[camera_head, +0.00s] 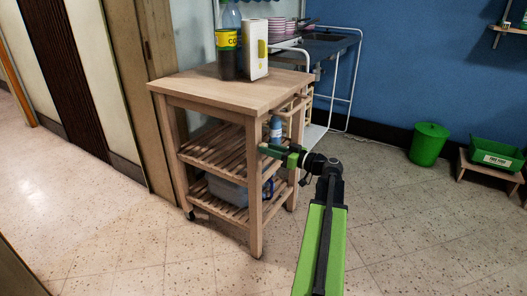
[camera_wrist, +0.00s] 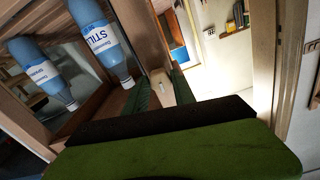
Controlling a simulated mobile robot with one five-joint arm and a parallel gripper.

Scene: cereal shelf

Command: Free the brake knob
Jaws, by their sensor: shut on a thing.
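The wooden trolley (camera_head: 215,92) stands beside the door frame, with a flat top and two slatted shelves. My gripper (camera_head: 265,149) is at its near right leg (camera_head: 254,200), about middle-shelf height. In the wrist view, my gripper's green fingers (camera_wrist: 161,92) are closed on a small pale wooden piece (camera_wrist: 160,86) with a light spot on its end. It may be the brake knob, but I cannot tell it clearly apart from the trolley's wood. In the head view the held piece is hidden by the fingers.
A cola bottle (camera_head: 228,42) and a white carton (camera_head: 256,48) stand on the top. A blue water bottle (camera_head: 276,129) is on the middle shelf, a plastic box (camera_head: 228,187) below. A green bin (camera_head: 429,144) stands right; the floor between is clear.

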